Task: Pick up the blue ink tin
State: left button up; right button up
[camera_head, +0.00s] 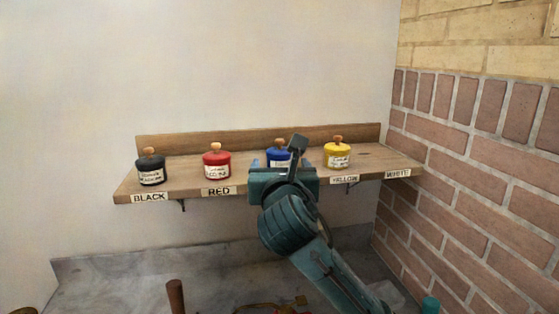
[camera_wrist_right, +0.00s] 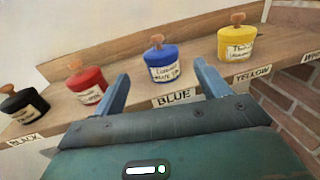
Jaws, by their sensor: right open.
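The blue ink tin (camera_wrist_right: 162,66) stands upright on the shelf behind its BLUE label (camera_wrist_right: 173,97), with a cream label and a wooden knob on its lid. In the head view the blue tin (camera_head: 277,156) is partly hidden by my right gripper (camera_head: 286,148). My right gripper shows in the right wrist view (camera_wrist_right: 162,88) with its two blue fingers apart and nothing between them. The blue tin lies beyond the fingertips, roughly between their directions, and is apart from them. My left gripper is not seen.
On the wooden shelf (camera_head: 245,177) stand a black tin (camera_head: 151,172), a red tin (camera_head: 216,164) and a yellow tin (camera_head: 337,157). The yellow one is the closer neighbour at right. The spot at the WHITE label (camera_head: 398,173) is empty. A brick wall (camera_head: 480,150) bounds the right.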

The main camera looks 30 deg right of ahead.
aim_at(280, 155)
jog(key=p+x, duration=0.1)
jog(key=x, duration=0.6)
jog(key=shift+w+d, duration=0.15)
jog(key=shift+w, duration=0.05)
jog(key=shift+c, duration=0.2)
jog(key=c, duration=1.1)
jog(key=shift+r, duration=0.1)
jog(key=shift+c, duration=0.4)
